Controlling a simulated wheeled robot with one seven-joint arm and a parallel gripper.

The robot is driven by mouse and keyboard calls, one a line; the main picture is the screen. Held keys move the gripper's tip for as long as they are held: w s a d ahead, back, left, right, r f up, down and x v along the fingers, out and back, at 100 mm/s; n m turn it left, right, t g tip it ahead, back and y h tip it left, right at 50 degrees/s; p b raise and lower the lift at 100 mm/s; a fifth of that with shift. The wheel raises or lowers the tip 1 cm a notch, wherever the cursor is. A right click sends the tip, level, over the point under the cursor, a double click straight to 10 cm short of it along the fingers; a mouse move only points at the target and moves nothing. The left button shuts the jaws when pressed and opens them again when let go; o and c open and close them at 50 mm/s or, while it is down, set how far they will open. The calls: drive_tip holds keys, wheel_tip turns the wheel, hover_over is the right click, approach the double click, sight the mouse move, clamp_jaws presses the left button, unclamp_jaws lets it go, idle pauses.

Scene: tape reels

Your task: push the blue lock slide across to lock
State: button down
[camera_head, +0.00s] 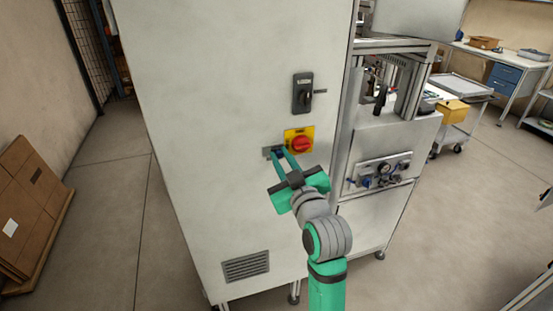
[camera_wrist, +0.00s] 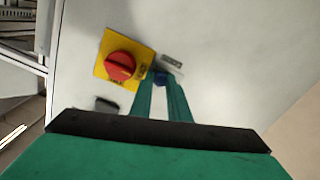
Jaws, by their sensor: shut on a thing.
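The blue lock slide (camera_wrist: 161,78) shows between the tips of my gripper in the wrist view, beside the yellow plate of a red rotary switch (camera_wrist: 120,66). A small grey plate (camera_wrist: 172,63) lies next to the slide. In the head view, my gripper (camera_head: 279,152) reaches the cabinet face just left of the red switch (camera_head: 301,143). Its green fingers are shut on the slide, which they mostly hide there. The grey plate (camera_head: 267,152) shows just left of the fingertips.
A black handle (camera_head: 302,93) sticks out of the cabinet (camera_head: 215,110) above the red switch. A machine with a gauge panel (camera_head: 383,172) stands to the right. Cardboard (camera_head: 30,210) leans at the left. The floor between is clear.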

drive_tip(key=shift+w+d, duration=0.2)
drive_tip(key=shift+d, duration=0.6)
drive_tip(key=c, duration=1.7)
unclamp_jaws()
drive_tip(key=shift+o, duration=0.2)
drive_tip(key=shift+d, duration=0.15)
